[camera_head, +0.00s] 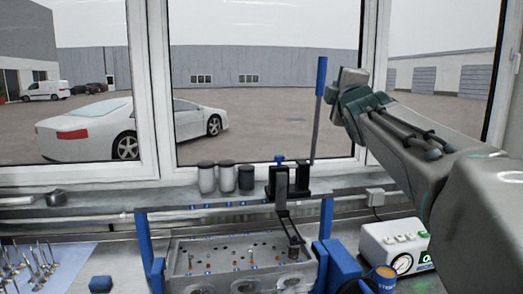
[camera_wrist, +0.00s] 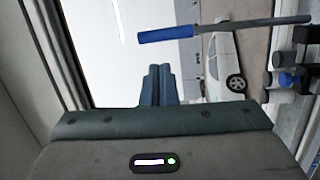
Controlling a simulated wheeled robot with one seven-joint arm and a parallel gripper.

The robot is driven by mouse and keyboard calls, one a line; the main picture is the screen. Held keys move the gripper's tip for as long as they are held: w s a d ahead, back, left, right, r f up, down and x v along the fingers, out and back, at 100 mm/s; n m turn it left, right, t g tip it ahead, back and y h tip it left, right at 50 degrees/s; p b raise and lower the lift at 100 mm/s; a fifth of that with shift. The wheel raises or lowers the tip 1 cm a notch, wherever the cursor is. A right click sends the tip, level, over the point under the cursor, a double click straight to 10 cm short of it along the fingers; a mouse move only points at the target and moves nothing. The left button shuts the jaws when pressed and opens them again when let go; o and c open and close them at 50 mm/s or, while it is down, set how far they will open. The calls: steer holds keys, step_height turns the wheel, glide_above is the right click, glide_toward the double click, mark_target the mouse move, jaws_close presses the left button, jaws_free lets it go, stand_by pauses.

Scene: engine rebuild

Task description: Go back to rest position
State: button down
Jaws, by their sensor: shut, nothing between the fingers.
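My gripper (camera_wrist: 157,78) shows in the wrist view with its two dark teal fingers together and nothing between them. In the head view my arm reaches in from the right, and its end is raised in front of the window, right of a blue-handled lever (camera_head: 320,78). My fingertips are hard to make out there. In the wrist view the lever's blue handle (camera_wrist: 168,34) lies beyond the fingers, apart from them.
A grey engine block (camera_head: 215,262) sits in a blue-framed press (camera_head: 143,240) on the bench. Dark-capped jars (camera_head: 226,180) stand on the sill. Valves (camera_head: 40,256) stand on a blue mat at left. A white gauge box (camera_head: 396,240) is below my arm.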

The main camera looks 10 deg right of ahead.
steer(key=s+a+f+m+g, duration=0.1)
steer(key=s+f+m+g, duration=0.15)
steer(key=f, duration=0.65)
steer(key=s+a+f+m+g, duration=0.1)
steer(key=s+f+m+g, duration=0.2)
steer(key=f, duration=0.5)
steer(key=s+a+f+m+g+y, duration=0.1)
steer(key=s+a+f+m+g, duration=0.1)
steer(key=s+f, duration=0.5)
steer(key=s+a+f+m+g+y, duration=0.1)
steer(key=s+a+f+m+g, duration=0.2)
steer(key=s+f, duration=0.5)
steer(key=s+a+f+m+g, duration=0.2)
steer(key=s+f+m+g, duration=0.2)
steer(key=f, duration=0.9)
steer(key=s+g, duration=0.2)
steer(key=s, duration=0.2)
steer(key=shift+a+f+m+g+y, duration=0.3)
steer(key=shift+m+g+y, duration=0.05)
steer(key=shift+y, duration=0.05)
